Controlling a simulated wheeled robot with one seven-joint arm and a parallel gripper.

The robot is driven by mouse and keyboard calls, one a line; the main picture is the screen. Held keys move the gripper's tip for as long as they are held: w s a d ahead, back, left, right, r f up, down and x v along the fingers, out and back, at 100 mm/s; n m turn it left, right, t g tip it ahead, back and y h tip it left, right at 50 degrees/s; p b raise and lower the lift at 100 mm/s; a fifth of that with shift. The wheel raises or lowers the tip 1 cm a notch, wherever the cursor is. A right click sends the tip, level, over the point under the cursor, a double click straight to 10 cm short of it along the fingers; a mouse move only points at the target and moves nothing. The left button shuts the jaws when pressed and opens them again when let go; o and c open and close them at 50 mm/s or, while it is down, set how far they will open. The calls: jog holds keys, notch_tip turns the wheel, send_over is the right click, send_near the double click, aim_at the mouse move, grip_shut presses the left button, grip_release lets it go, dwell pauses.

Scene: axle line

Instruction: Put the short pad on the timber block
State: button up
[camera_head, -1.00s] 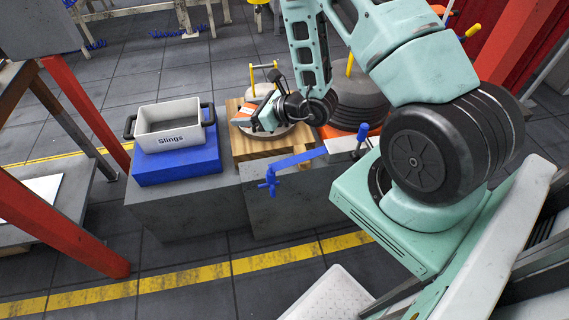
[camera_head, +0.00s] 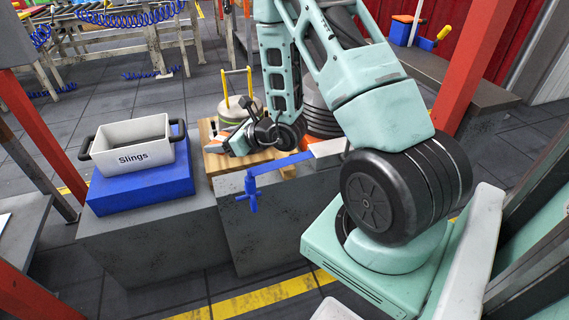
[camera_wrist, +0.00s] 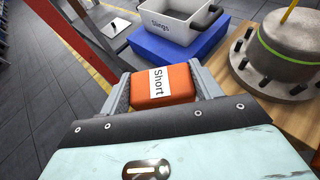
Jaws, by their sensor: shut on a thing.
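My gripper (camera_wrist: 163,80) is shut on the orange short pad (camera_wrist: 180,88), which has a white label reading "Short". In the head view my gripper (camera_head: 228,147) is at the left part of the timber block (camera_head: 218,165), and a little orange of the pad (camera_head: 213,147) shows beside it. The timber block also shows in the wrist view (camera_wrist: 292,118), to the right of the pad. I cannot tell whether the pad touches the timber. The gripper and arm hide part of the block's top.
A flanged metal part (camera_wrist: 290,50) with a yellow handle stands on the timber. A grey "Slings" bin (camera_head: 130,145) sits on a blue block (camera_head: 140,185) to the left. A blue clamp-like piece (camera_head: 265,178) is in front of the timber. Red posts flank the area.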

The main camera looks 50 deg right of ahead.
jog(key=s+d+f, duration=0.2)
jog(key=d+f, duration=0.1)
jog(key=d, duration=0.7)
jog(key=p, duration=0.1)
send_over(285, 160)
jog(key=shift+m+h, duration=0.4)
notch_tip(285, 160, down, 6)
jog(key=shift+a+f, duration=0.1)
jog(key=shift+f, duration=2.6)
jog(key=shift+f, duration=0.2)
jog(key=o, duration=1)
jog(key=shift+o, duration=0.2)
jog(key=shift+r, duration=0.15)
